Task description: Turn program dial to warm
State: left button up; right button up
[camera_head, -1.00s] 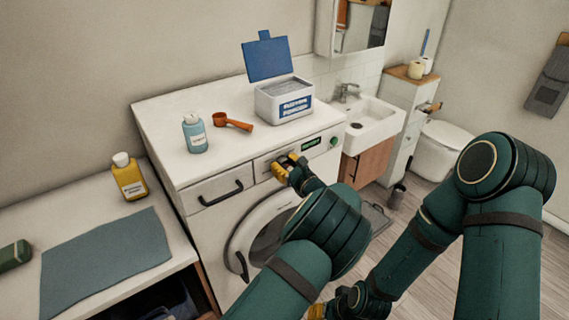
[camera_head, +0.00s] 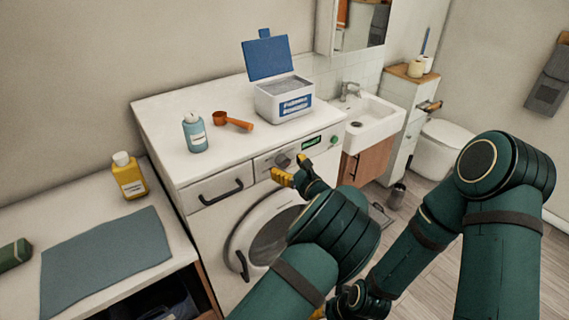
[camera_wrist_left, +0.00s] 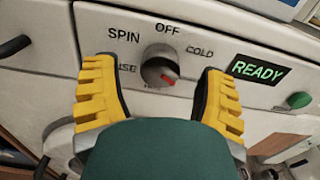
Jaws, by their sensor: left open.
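The program dial (camera_head: 281,161) is a grey knob on the washing machine's front panel. In the left wrist view the dial (camera_wrist_left: 158,62) has a red mark pointing to the lower right, below COLD. SPIN, OFF and COLD are readable; the label at left and the one below the dial are partly hidden, and no WARM label is visible. My left gripper (camera_head: 288,175) is open, its yellow fingers on either side of the dial and apart from it. My right gripper (camera_head: 318,312) shows only as a bit of yellow low in the head view, mostly hidden.
A READY display (camera_wrist_left: 258,70) and a green button (camera_wrist_left: 299,100) are right of the dial. A drawer handle (camera_head: 221,193) is at left, the round door (camera_head: 262,235) below. A powder box (camera_head: 284,98), orange scoop (camera_head: 232,122) and blue bottle (camera_head: 195,134) stand on top.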

pick_arm(q)
jog(key=v, duration=0.5)
jog(key=shift+s+d, duration=0.2)
jog(key=shift+s, duration=0.15)
